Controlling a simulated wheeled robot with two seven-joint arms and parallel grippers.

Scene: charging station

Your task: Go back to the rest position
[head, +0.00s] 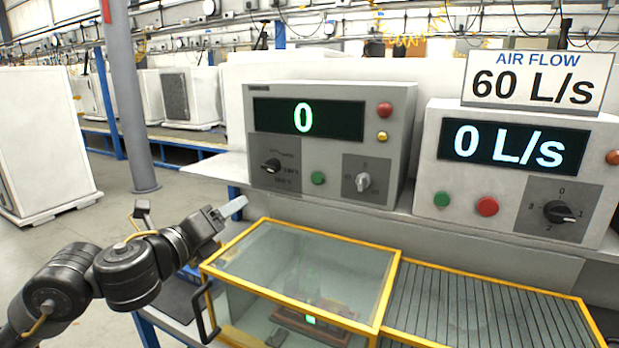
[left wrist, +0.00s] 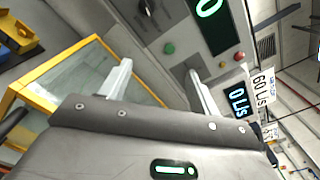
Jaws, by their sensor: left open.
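My left gripper (head: 233,208) is above the far left corner of a yellow-framed glass case, in front of the left control panel. Its two pale fingers stand apart and empty in the left wrist view (left wrist: 160,85). It touches nothing that I can make out. My left arm comes in from the lower left of the head view. My right gripper is not in view.
The left grey panel (head: 225,150) reads 0. The right panel (head: 430,170) reads 0 L/s, under an AIR FLOW 60 L/s sign (head: 538,80). The glass case (head: 300,262) and a slatted yellow-framed unit (head: 480,305) stand in front. A grey post (head: 128,100) rises at left.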

